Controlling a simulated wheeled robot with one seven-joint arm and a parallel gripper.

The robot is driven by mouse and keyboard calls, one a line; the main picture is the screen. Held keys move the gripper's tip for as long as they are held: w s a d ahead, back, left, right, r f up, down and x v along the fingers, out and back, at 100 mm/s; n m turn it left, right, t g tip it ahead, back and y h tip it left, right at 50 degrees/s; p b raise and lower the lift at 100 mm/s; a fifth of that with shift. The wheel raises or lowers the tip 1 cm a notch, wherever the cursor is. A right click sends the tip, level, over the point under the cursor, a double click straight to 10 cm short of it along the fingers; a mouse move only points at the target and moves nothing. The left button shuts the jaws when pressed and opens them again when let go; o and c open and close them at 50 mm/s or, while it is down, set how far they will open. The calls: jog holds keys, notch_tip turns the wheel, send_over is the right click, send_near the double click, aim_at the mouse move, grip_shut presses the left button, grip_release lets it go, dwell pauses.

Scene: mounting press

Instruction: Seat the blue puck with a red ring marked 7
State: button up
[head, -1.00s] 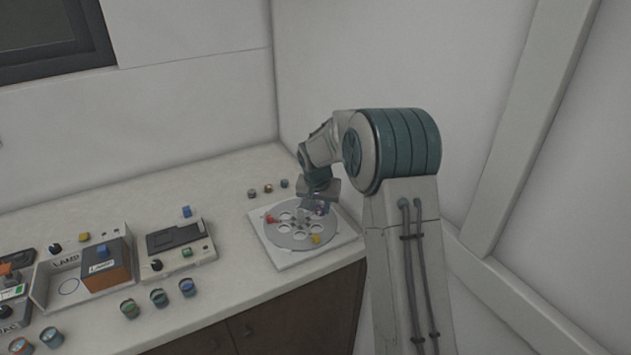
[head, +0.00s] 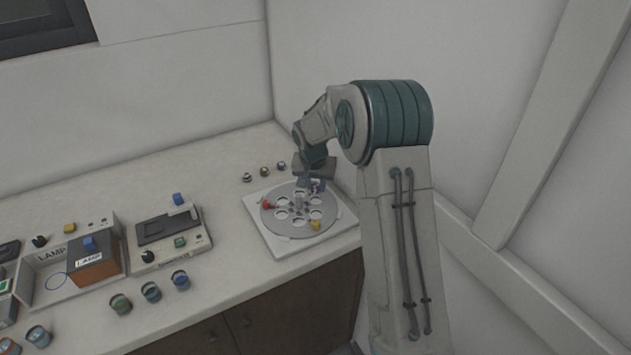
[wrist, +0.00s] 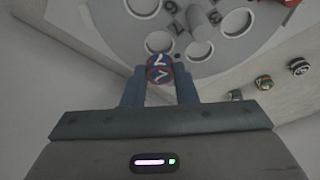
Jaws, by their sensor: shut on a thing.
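The blue puck with a red ring (wrist: 160,72) is between the fingers of my gripper (wrist: 160,90) in the wrist view, with white 7-like marks showing. My gripper (head: 315,186) is shut on it over the back right part of the round grey disc (head: 272,225). The disc has several round white-edged wells, with numbers beside them near the hub. In the wrist view one open well (wrist: 191,50) lies just ahead and right of the puck. Whether the puck touches the disc, I cannot tell.
A red piece (head: 267,205) and a yellow piece (head: 316,225) sit at the disc's edge. Several small pucks (head: 264,171) stand behind the plate. Boxed devices (head: 168,238) and cups (head: 151,291) are to the left. The wall is close behind and right.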

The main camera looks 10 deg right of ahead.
jog(key=shift+f+b, duration=1.25)
jog(key=shift+f, duration=0.75)
jog(key=o, duration=1)
jog(key=shift+s+f, duration=0.1)
jog(key=b+v, duration=0.1)
jog(key=v, duration=1.3)
jog(key=shift+a, duration=0.1)
jog(key=shift+w, duration=0.2)
